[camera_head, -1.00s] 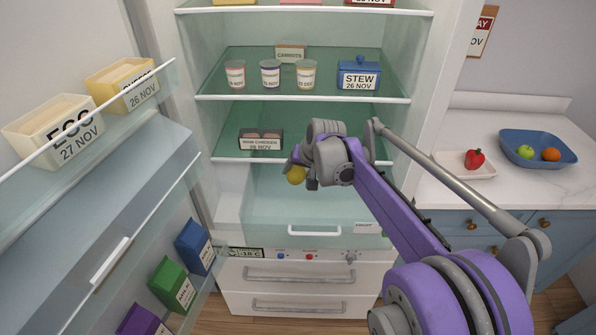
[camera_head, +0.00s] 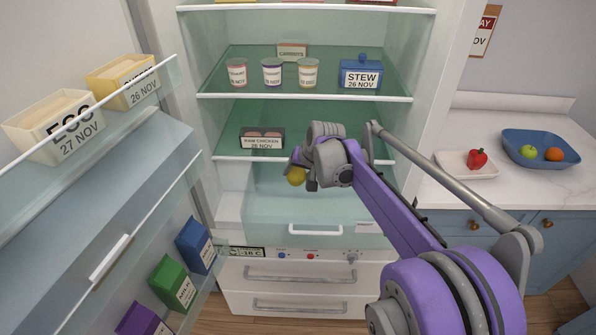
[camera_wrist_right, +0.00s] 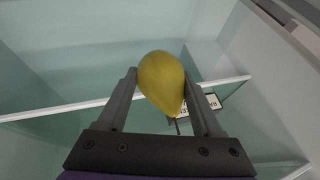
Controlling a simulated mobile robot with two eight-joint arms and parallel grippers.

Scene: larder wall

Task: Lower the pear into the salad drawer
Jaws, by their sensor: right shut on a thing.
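The yellow pear (camera_head: 296,176) is in my right gripper (camera_head: 305,165), in front of the open fridge and above the salad drawer (camera_head: 275,209). In the right wrist view the pear (camera_wrist_right: 162,80) sits between the two fingers, its stem end towards the gripper. The drawer is pale green with a white handle, and a label reading FRUIT shows at its right front. The right arm hides part of the drawer's right side. My left gripper is not in the pictures.
Above the drawer is a glass shelf with a raw chicken pack (camera_head: 261,140). Higher up stand several pots and a blue stew box (camera_head: 360,73). The open fridge door with an egg box (camera_head: 54,127) is at left. A blue tray (camera_head: 517,138) is on the right counter.

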